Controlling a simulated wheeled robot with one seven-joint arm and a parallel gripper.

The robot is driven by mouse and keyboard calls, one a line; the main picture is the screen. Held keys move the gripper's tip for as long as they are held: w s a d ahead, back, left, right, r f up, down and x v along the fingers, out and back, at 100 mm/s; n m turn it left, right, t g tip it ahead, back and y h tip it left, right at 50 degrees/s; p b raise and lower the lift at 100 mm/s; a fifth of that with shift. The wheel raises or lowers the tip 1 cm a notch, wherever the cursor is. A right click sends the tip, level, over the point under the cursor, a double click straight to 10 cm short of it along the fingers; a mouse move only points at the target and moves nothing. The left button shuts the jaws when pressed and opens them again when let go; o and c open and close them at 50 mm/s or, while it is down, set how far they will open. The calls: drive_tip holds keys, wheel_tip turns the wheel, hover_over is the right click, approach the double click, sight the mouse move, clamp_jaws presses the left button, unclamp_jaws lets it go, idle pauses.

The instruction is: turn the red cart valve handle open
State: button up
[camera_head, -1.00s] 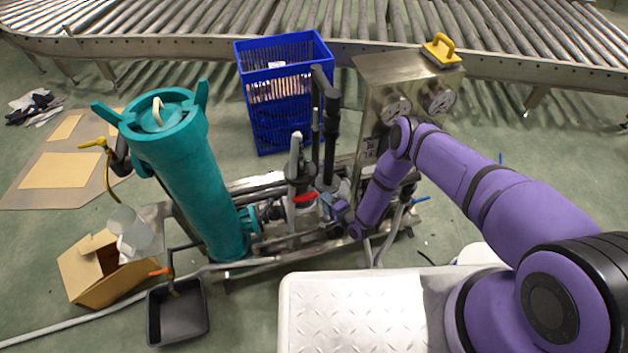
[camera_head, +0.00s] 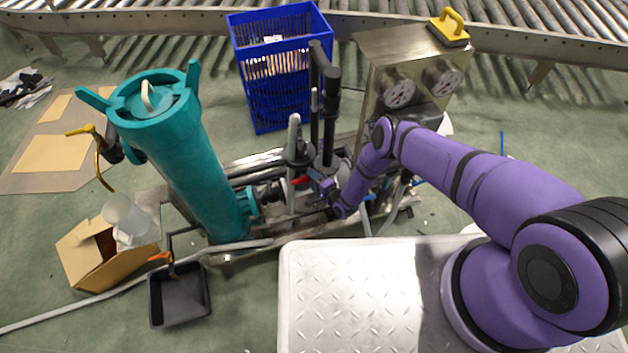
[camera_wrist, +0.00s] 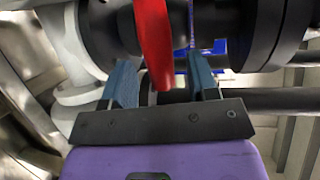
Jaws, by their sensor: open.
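The red valve handle (camera_wrist: 153,42) shows large in the wrist view, hanging down from the top of the picture in front of dark pipe fittings. In the head view only a small part of the red handle (camera_head: 301,181) shows, on the cart's pipework. My gripper (camera_wrist: 164,78) is open, with one blue-grey finger on each side of the handle's lower end. The handle stands between the fingers, with a visible gap on both sides. In the head view my gripper (camera_head: 322,187) is at the valve, and its fingers are partly hidden among the pipes.
A teal filter vessel (camera_head: 187,160) stands left on the cart. Black upright pipes (camera_head: 329,120) rise close behind my gripper. A steel gauge box (camera_head: 412,62) is at the back right, and a blue crate (camera_head: 282,70) stands behind. A black tray (camera_head: 180,296) lies front left.

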drive_tip(key=shift+w, duration=0.1)
drive_tip(key=c, duration=0.9)
drive_tip(key=n+h, duration=0.1)
drive_tip(key=n, duration=0.1)
drive_tip(key=a+r+n+h, duration=0.1)
drive_tip(key=n+h, duration=0.1)
drive_tip(key=r+n+h, duration=0.1)
drive_tip(key=n, duration=0.1)
drive_tip(key=shift+s+a+r, duration=0.25)
drive_tip(key=shift+s, duration=0.05)
drive_tip(key=n+h, duration=0.1)
drive_tip(key=n, duration=0.1)
drive_tip(key=a+n+h, duration=0.1)
drive_tip(key=shift+s+a+r+h, duration=0.1)
drive_tip(key=shift+s+r+h, duration=0.1)
drive_tip(key=shift+r+h, duration=0.1)
drive_tip(key=n+h, duration=0.1)
drive_tip(key=a+n+t+h, duration=0.1)
drive_tip(key=shift+s+n, duration=0.2)
drive_tip(key=shift+n, duration=0.2)
drive_tip(key=shift+a, duration=0.1)
